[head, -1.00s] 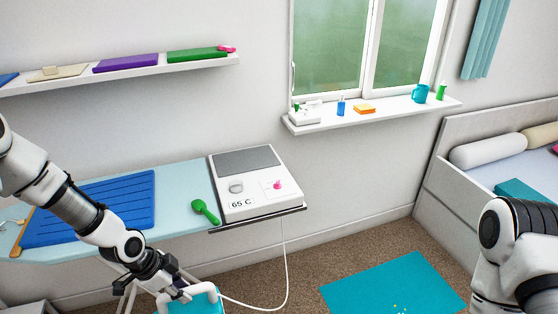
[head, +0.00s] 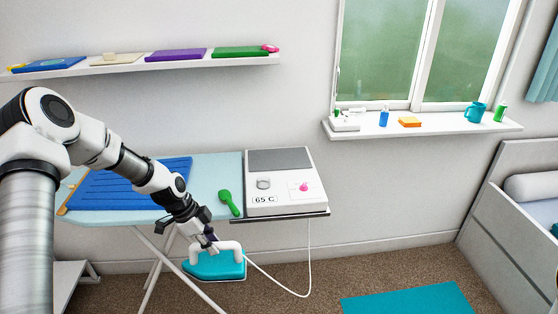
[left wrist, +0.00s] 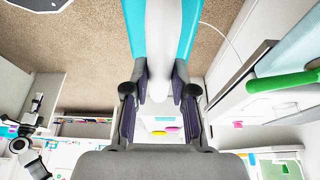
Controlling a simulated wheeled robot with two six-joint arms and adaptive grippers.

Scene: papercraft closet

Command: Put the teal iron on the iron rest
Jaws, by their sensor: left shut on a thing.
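The teal iron (head: 213,268) with a white handle hangs at the front edge of the ironing board, lower than the board top. My left gripper (head: 212,241) is shut on its white handle. In the left wrist view the handle (left wrist: 158,85) sits between the fingers (left wrist: 158,95), with the teal body (left wrist: 187,30) beyond it. A white cord runs from the iron towards the station. The white station (head: 288,205) with a grey pad (head: 280,159) and a 65 C display, which appears to be the iron rest, stands at the board's right end.
A green spoon-shaped thing (head: 229,203) lies on the light blue board (head: 222,168), left of the station. A blue ridged mat (head: 135,185) covers the board's left part. A wall shelf (head: 180,64) and windowsill (head: 430,126) hold small things. A teal rug (head: 410,300) lies on the floor.

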